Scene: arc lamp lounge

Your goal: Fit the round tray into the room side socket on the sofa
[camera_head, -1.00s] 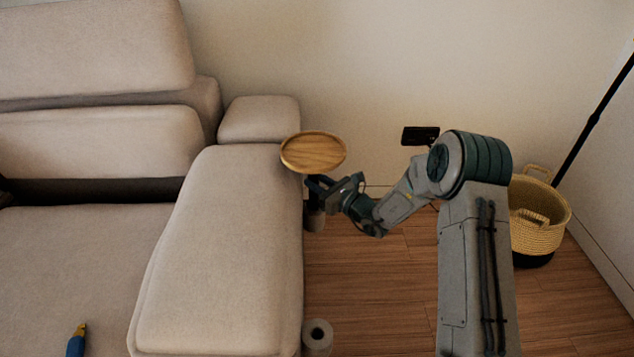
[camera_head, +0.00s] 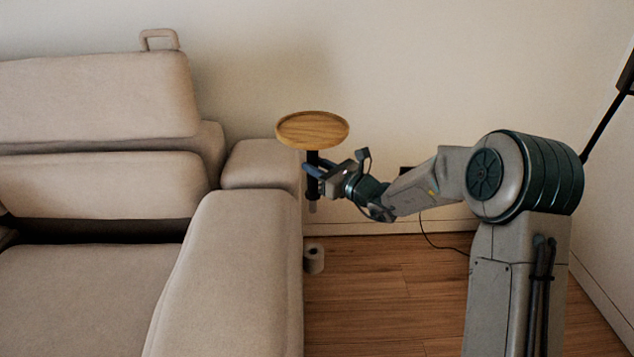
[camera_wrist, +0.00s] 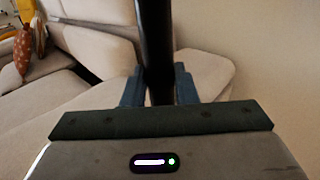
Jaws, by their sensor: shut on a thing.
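The round wooden tray (camera_head: 312,129) sits level on top of a dark upright post (camera_head: 312,160). My gripper (camera_head: 314,172) is shut on the post below the tray. The post ends in a paler tip pointing down, beside the right side of the sofa armrest (camera_head: 240,270). In the wrist view the dark post (camera_wrist: 154,50) stands between my two blue fingers (camera_wrist: 158,88), and the tray is out of that picture. The sofa (camera_head: 90,110) fills the left of the head view. I cannot make out a socket opening in either view.
A paper roll (camera_head: 313,259) is on the floor beside the sofa. A loop-shaped fitting (camera_head: 159,40) stands on the sofa's backrest. A dark lamp pole (camera_head: 605,112) is at the far right. The wood floor (camera_head: 400,290) right of the sofa is mostly clear.

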